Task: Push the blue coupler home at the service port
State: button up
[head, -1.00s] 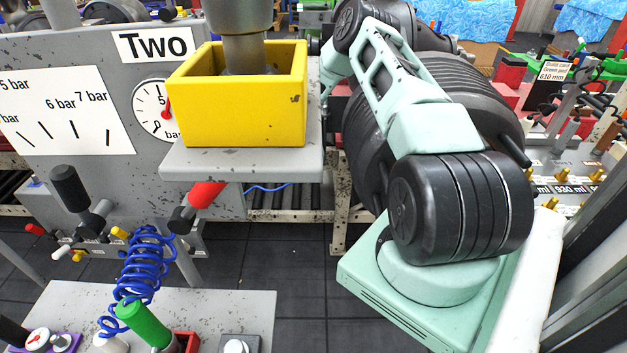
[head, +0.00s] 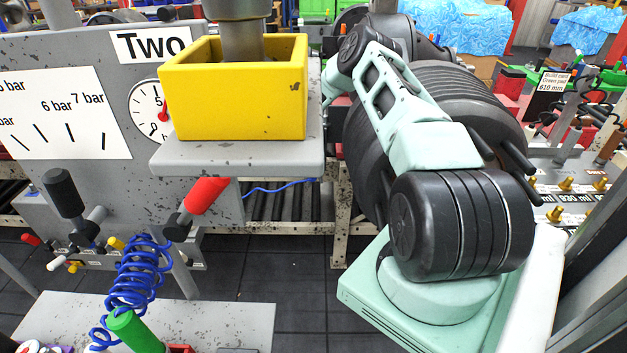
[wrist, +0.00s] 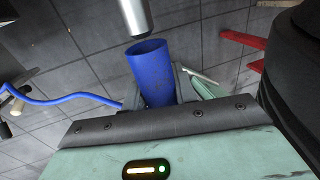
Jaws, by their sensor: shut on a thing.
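In the wrist view, the blue coupler (wrist: 151,68) is an open-ended blue cylinder held in my gripper (wrist: 158,90). The gripper is shut on it, and the coupler hides part of the fingers. Its open end points up the picture toward a grey metal stub (wrist: 133,18), which may be the service port. A small gap shows between the coupler's rim and the stub's end, and the stub looks slightly left of the coupler. In the head view my own arm and the stand hide the gripper and coupler.
A blue hose (wrist: 60,100) crosses the wrist view at left. In the head view a yellow bin (head: 235,100) sits on a grey shelf (head: 240,160) beside the panel marked Two. A red handle (head: 207,195) and a blue coiled hose (head: 138,275) are below.

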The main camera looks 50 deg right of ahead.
jog(key=shift+w+d+b, duration=1)
jog(key=shift+w+d, duration=0.1)
jog(key=shift+d, duration=0.15)
jog(key=o, duration=1.1)
jog(key=p+v, duration=1)
jog(key=v, duration=0.7)
jog(key=shift+w+r, duration=0.15)
jog(key=shift+r, duration=0.1)
